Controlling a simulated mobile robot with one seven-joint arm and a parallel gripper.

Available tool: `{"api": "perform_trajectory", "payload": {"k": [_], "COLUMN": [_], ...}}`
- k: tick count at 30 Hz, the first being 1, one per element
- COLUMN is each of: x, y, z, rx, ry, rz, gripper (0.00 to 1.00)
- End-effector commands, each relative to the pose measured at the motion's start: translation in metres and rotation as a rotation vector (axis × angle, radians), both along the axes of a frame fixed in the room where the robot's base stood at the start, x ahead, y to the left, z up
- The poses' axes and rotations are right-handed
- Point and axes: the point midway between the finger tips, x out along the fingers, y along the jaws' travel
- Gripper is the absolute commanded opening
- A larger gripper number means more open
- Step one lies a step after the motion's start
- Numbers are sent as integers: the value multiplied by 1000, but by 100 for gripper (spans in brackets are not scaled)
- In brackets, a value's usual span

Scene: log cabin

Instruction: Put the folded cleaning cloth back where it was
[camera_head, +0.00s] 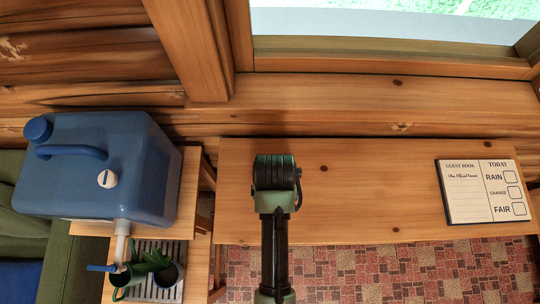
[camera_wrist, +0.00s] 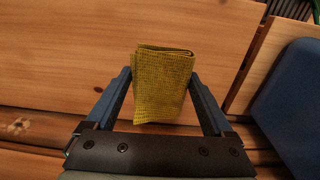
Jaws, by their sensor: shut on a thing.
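The folded cleaning cloth (camera_wrist: 165,88) is yellow-green with a woven texture, and shows in the wrist view between the two fingers of my gripper (camera_wrist: 158,76). My gripper is shut on it. In the head view my gripper (camera_head: 276,172) is over the left part of the wooden table (camera_head: 360,190), and the arm hides the cloth there. I cannot tell the exact gap between the cloth and the tabletop.
A blue water container (camera_head: 120,165) with a spigot stands left of the table, also at the right of the wrist view (camera_wrist: 295,105). A guest book board (camera_head: 485,190) lies at the right. The table's middle is clear.

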Motion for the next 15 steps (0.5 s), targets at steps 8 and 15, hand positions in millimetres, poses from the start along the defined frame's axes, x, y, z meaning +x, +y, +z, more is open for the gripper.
{"api": "perform_trajectory", "payload": {"k": [8, 15], "x": [-21, -20], "y": [14, 14], "z": [-9, -44], "rx": [31, 31], "ry": [43, 38], "rz": [-5, -6], "gripper": [26, 26]}}
